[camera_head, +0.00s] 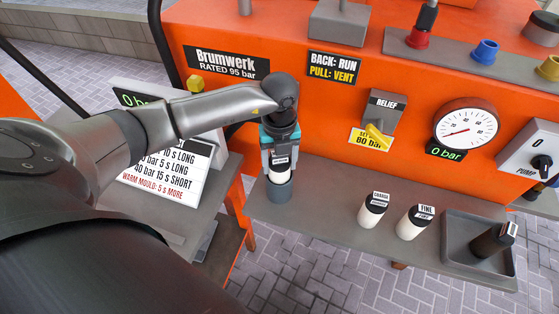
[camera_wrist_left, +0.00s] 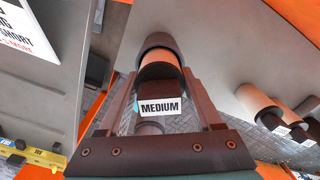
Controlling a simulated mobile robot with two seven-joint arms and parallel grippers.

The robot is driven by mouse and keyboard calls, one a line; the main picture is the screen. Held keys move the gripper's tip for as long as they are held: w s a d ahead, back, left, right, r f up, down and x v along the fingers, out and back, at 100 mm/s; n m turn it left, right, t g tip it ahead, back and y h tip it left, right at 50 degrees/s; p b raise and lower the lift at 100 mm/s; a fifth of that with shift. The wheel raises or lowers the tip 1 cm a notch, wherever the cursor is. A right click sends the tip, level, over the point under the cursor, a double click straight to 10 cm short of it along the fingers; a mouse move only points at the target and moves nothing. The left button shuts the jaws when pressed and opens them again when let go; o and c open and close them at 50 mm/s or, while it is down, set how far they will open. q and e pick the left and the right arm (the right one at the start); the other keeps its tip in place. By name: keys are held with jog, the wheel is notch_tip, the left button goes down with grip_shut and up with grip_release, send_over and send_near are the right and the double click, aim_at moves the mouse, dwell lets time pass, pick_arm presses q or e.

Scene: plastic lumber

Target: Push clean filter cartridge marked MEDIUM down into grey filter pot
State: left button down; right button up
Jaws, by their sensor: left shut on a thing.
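My left gripper (camera_head: 280,160) is shut on the white filter cartridge (camera_head: 280,172) with a dark cap. The cartridge stands about upright over the grey filter pot (camera_head: 278,190), which sits on the shelf at its left end. In the left wrist view the cap label reads MEDIUM (camera_wrist_left: 160,106), and the pale cartridge body (camera_wrist_left: 160,64) runs to the mouth of the dark grey pot (camera_wrist_left: 157,42). Its lower end appears to be within the rim; how deep is hidden. My right gripper is not in view.
Cartridges marked COARSE (camera_head: 373,211) and FINE (camera_head: 415,223) stand on the shelf to the right. A sign board (camera_head: 165,175) stands left.

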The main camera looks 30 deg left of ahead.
pick_arm(q)
jog(key=shift+f+b, duration=0.7)
jog(key=shift+f, duration=0.25)
dwell(0.4)
grip_release()
dwell(0.3)
notch_tip(320, 180, up, 7)
jog(key=p, duration=0.6)
jog(key=shift+r, duration=0.1)
jog(key=shift+d, duration=0.1)
dwell(0.6)
